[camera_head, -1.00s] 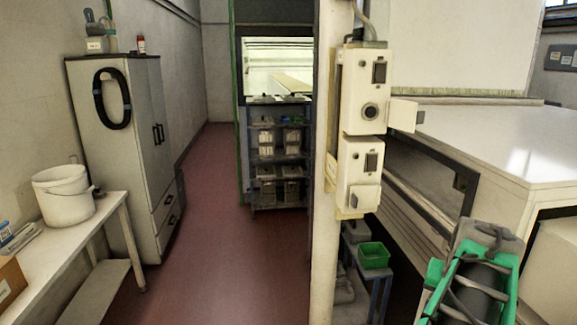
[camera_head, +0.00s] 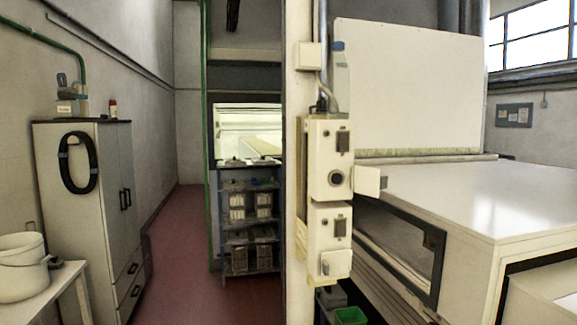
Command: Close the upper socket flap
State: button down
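Two pale socket boxes, one above the other, are fixed to a white post in the middle of the view. The upper socket box (camera_head: 326,155) has a dark switch and a round socket whose face is uncovered. Its upper socket flap (camera_head: 369,181) stands open, sticking out to the right of the box. The lower socket box (camera_head: 330,228) has a dark switch, and its lower flap (camera_head: 337,263) lies over the socket place. My gripper is not in this view.
The white post (camera_head: 299,90) carries a cable above the boxes. A large white-topped machine (camera_head: 480,200) stands close on the right. A green bin (camera_head: 350,316) is low beside the post. A grey cabinet (camera_head: 80,210) stands left; red floor (camera_head: 180,235) lies open between.

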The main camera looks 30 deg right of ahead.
aim_at(369, 182)
jog(key=k, duration=1)
jog(key=z, duration=0.7)
jog(key=i, duration=0.9)
jog(key=u, duration=0.6)
